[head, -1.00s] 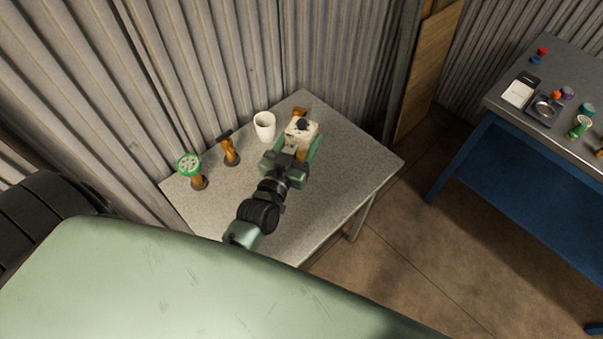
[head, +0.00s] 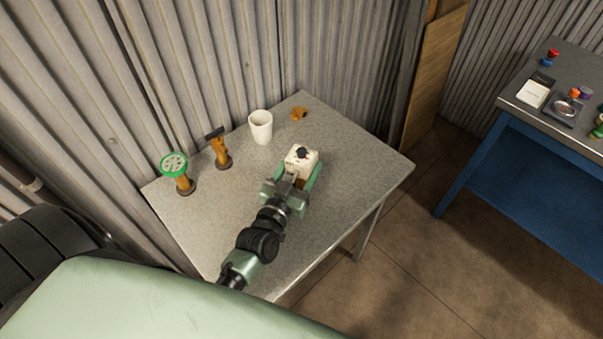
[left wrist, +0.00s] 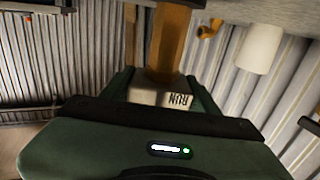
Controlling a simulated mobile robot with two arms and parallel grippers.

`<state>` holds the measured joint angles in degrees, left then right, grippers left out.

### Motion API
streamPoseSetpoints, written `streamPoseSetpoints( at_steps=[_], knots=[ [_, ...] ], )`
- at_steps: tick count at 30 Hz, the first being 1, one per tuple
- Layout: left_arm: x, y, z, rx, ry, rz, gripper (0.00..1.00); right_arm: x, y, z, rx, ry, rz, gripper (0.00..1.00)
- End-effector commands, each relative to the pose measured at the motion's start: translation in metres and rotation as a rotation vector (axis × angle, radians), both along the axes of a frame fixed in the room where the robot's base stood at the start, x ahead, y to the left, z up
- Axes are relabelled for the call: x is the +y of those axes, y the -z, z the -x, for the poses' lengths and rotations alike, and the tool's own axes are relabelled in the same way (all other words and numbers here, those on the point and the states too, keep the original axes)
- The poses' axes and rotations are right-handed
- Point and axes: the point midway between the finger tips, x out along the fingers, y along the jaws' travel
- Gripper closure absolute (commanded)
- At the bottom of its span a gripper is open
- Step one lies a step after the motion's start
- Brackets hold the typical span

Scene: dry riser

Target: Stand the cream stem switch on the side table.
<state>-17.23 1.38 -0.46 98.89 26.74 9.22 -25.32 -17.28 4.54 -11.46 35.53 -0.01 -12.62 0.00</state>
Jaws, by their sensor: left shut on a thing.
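The cream stem switch (head: 302,158) has a pale boxy head with a dark knob on top. My left gripper (head: 303,172) is shut on it, over the side table (head: 350,165). In the left wrist view, the pale head (left wrist: 146,97), marked RUN, sits between the green fingers. The switch looks about upright. My right gripper is out of view.
A white cup (head: 260,128), a small orange fitting (head: 299,114), a dark-handled orange stem (head: 219,148) and a green-wheeled stem (head: 175,167) stand along the table's back. The right part of the tabletop is clear. A blue bench (head: 530,160) stands at right.

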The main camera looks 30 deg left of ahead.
Motion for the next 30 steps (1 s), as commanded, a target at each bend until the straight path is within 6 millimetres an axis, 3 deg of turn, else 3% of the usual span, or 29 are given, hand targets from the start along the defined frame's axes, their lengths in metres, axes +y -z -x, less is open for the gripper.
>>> streamPoseSetpoints(
  at_steps=[11,12,14,26,30],
  knots=[
    [0.000,0.003,-0.001,-0.005,-0.001,0.000,1.00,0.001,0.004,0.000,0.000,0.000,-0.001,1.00],
    [0.000,0.005,0.000,-0.001,0.000,0.000,0.37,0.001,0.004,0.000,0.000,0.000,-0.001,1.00],
    [0.000,0.004,0.000,-0.001,0.000,0.001,0.21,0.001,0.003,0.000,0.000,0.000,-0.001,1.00],
    [0.000,0.000,0.001,0.000,0.000,0.000,0.18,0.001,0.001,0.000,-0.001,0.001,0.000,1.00],
    [-0.001,0.004,0.021,0.003,0.000,0.001,0.18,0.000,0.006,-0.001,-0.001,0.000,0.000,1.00]
  ],
)
